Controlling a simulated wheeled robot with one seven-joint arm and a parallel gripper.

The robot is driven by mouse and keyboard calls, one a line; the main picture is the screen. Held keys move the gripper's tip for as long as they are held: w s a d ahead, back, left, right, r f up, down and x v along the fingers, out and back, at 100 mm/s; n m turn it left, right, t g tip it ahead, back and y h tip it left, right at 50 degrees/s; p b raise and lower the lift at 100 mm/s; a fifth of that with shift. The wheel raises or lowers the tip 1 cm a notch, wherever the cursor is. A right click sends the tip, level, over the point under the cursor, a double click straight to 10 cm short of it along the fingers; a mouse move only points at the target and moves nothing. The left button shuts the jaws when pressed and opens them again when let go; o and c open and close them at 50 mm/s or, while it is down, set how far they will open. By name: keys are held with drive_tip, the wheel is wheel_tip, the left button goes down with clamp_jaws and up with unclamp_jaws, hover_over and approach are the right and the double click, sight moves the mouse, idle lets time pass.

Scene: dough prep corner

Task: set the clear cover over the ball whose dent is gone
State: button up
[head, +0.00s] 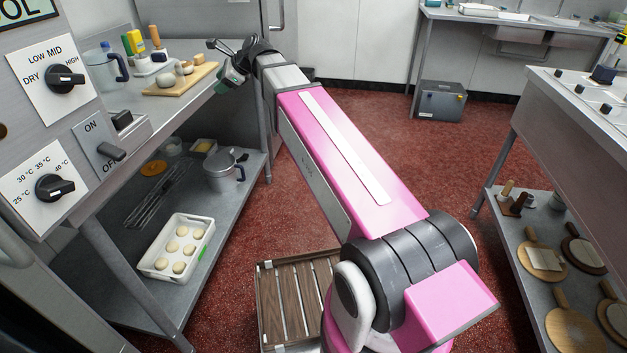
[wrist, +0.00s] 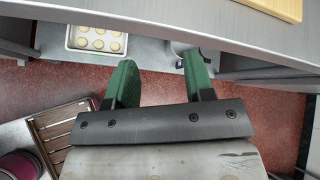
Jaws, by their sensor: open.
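My gripper (head: 231,72) is open beside the counter's front edge, right of the wooden board. Its green fingers (wrist: 160,78) are apart with nothing between them in the wrist view. On the board (head: 162,91) are a pale dough ball (head: 166,79), a second pale round piece (head: 187,67) and a tan block (head: 199,58). The board's edge also shows in the wrist view (wrist: 280,7). Any dents are too small to make out. I cannot pick out a clear cover with certainty.
The shelf below holds a white tray (head: 159,275) of several dough balls and a metal pot (head: 222,178). A slatted wooden crate (head: 258,300) is on the floor. Red floor lies open beyond.

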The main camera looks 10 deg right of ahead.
drive_tip(key=s+d+f+n+g+h, duration=0.1)
drive_tip(key=s+d+f+n+h, duration=0.25)
drive_tip(key=d+f, duration=0.5)
drive_tip(key=s+d+f+n+g+h, duration=0.15)
drive_tip(key=s+d+f+n, duration=0.3)
drive_tip(key=f, duration=0.75)
drive_tip(key=s+d+f+n+g+h, duration=0.2)
drive_tip(key=s+d+f+n+h, duration=0.2)
drive_tip(key=s+d+f+n, duration=0.6)
drive_tip(key=s+d+f, duration=0.2)
drive_tip(key=d+f, duration=0.1)
drive_tip(key=f, duration=0.1)
drive_tip(key=shift+d+f, duration=0.3)
drive_tip(key=shift+f, duration=0.1)
drive_tip(key=shift+g, duration=0.25)
